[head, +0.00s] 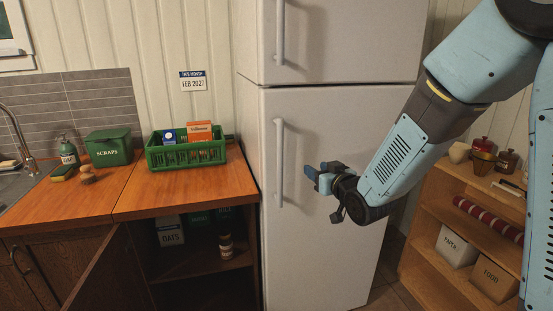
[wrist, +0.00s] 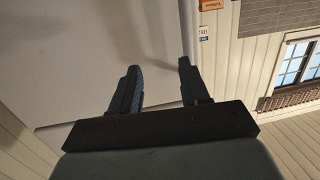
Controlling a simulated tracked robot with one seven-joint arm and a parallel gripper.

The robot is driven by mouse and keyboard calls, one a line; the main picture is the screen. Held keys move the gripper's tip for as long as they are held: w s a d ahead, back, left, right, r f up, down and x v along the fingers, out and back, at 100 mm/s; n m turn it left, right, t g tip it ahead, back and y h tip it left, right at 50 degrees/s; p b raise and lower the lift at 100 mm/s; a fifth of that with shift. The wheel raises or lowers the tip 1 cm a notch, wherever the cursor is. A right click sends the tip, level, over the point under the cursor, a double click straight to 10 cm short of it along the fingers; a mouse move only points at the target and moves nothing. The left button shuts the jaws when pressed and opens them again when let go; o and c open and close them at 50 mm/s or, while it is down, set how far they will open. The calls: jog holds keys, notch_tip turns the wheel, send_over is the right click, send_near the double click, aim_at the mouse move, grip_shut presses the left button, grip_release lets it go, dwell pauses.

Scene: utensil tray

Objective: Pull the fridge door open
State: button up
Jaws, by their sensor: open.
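The white fridge has a large lower door (head: 325,260) that is shut. Its long vertical handle (head: 279,163) runs along the door's left side. My gripper (head: 312,175) is in front of this door, a little to the right of the handle and apart from it in the head view. In the wrist view, my gripper (wrist: 160,75) shows two dark fingers spread apart with nothing held between them. The pale door surface (wrist: 85,65) fills much of that view. The handle's exact place between or beside the fingers is unclear there.
The upper fridge door (head: 345,40) is shut, with its own handle (head: 281,32). A wooden counter (head: 165,192) with a green crate (head: 185,155) stands left of the fridge, above an open cupboard door (head: 105,275). A wooden shelf unit (head: 470,225) stands at the right.

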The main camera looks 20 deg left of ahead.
jog(key=n+y, duration=0.1)
jog(key=y, duration=0.1)
send_near(281, 159)
jog(key=x, duration=1.1)
grip_shut()
dwell(0.3)
